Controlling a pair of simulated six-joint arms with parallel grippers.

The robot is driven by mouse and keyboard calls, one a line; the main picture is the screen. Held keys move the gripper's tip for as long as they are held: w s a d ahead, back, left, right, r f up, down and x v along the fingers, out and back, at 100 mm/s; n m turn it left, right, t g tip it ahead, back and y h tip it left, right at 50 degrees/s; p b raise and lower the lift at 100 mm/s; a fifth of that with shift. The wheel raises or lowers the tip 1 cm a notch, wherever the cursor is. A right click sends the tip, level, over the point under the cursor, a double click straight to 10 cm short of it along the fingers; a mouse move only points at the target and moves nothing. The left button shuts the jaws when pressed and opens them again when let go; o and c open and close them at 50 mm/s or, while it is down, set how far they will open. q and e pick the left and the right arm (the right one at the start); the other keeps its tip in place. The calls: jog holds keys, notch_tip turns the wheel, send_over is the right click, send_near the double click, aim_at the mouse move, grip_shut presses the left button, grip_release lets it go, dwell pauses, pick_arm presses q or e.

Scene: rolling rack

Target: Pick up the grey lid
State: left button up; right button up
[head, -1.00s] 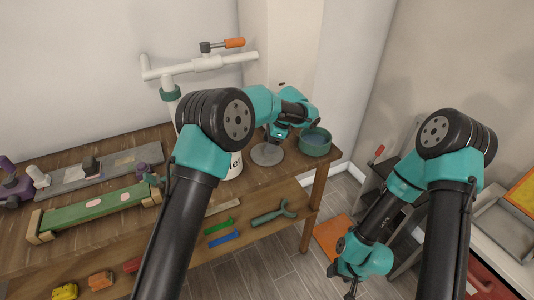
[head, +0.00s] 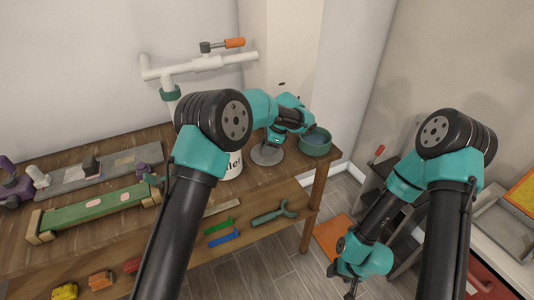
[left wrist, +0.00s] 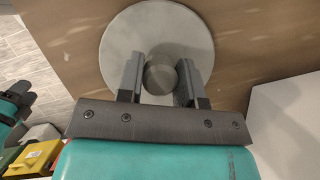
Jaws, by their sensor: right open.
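The grey lid (head: 266,157) lies on the wooden top near its right end, a flat round disc. In the left wrist view the lid (left wrist: 120,45) fills the upper middle, with a round knob (left wrist: 160,76) at its centre. My left gripper (head: 274,140) is low over the lid, pointing down. In the left wrist view its two fingers (left wrist: 160,72) stand on either side of the knob, with little or no gap; contact is unclear. My right gripper (head: 352,287) is open, down at the lower right, away from the lid.
A green round pot (head: 315,142) stands just right of the lid. A white lettered container (head: 233,168) stands close on its left, partly behind my arm. White pipework (head: 200,66) rises behind. A lower shelf holds a green wrench-like tool (head: 272,216).

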pick_arm(q)
jog(key=c, duration=0.4)
jog(key=shift+r, duration=0.15)
jog(key=shift+r, duration=1.45)
jog(key=shift+s+r, duration=0.2)
jog(key=s, duration=0.5)
jog(key=s+r, duration=0.1)
jog(key=s, duration=0.9)
jog(key=shift+s+d+r, duration=0.2)
jog(key=shift+s+d, duration=0.1)
jog(key=shift+d, duration=0.1)
jog(key=shift+w, duration=0.1)
